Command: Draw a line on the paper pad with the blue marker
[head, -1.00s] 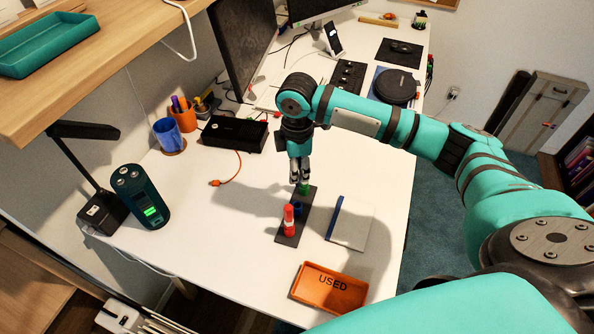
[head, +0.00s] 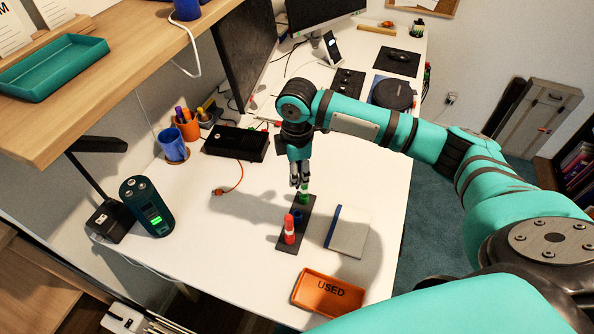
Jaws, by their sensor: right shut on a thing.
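My right gripper (head: 300,183) is over the far end of a dark marker stand (head: 281,244), shut on what seems to be the blue marker; the fingers hide most of it. A short blue piece (head: 297,215), perhaps its cap, sits in the middle of the stand. A green marker (head: 305,199) shows just below and behind the fingers, in the stand's far end. A red marker (head: 289,230) stands upright at the near end. The paper pad (head: 347,235), pale with a blue left edge, lies right of the stand, with no line discernible. My left gripper is not in view.
An orange tray marked USED (head: 328,293) lies near the table's front edge. A black box (head: 236,143) with an orange cable (head: 232,186) is behind left. A dark teal device (head: 147,208) stands at the left. The white table (head: 215,240) left of the stand is clear.

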